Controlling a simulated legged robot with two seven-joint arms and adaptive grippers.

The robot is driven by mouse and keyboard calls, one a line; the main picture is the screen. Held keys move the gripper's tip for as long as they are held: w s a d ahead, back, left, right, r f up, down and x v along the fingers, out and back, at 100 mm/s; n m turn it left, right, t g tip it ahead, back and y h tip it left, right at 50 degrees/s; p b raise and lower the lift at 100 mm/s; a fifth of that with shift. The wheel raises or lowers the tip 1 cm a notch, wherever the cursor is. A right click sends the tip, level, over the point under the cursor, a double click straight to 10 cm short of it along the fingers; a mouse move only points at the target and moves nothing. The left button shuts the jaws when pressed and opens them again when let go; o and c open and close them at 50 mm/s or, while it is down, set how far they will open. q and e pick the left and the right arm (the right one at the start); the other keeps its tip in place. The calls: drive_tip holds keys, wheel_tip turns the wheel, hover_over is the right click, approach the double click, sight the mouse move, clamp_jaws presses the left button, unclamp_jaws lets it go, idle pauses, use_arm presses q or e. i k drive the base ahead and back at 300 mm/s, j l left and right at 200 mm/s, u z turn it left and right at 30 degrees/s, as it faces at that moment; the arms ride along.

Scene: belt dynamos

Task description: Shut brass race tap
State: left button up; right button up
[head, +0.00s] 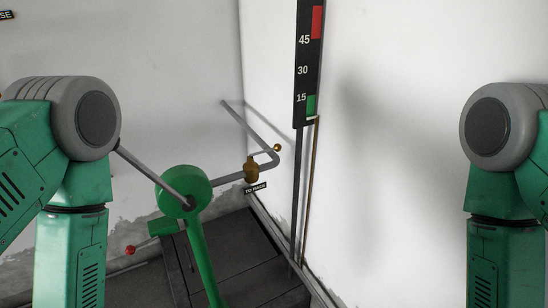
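The brass tap (251,171) sits on a grey pipe near the room's corner, at the middle of the head view. A thin lever with a round brass knob (277,147) runs from it up and to the right. A black label (255,188) reading "TO RACE" hangs just below it. I cannot tell from this view whether the tap is open or shut. Neither of my grippers shows; only my green and grey arm links stand at the left and right sides, both apart from the tap.
A green round hub (183,193) with a grey rod and green post stands left of the tap. A red knob (130,250) is lower left. A tall gauge (308,60) marked 15, 30, 45 is on the right wall. Dark panels (235,255) lie below.

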sight(277, 147)
drive_tip(key=i+j+z, duration=0.1)
drive_tip(key=z, duration=0.3)
drive_tip(key=j+z, duration=0.2)
drive_tip(key=z, duration=0.2)
drive_tip(key=j+z, duration=0.2)
drive_tip(key=z, duration=0.2)
drive_tip(key=i+j, duration=0.05)
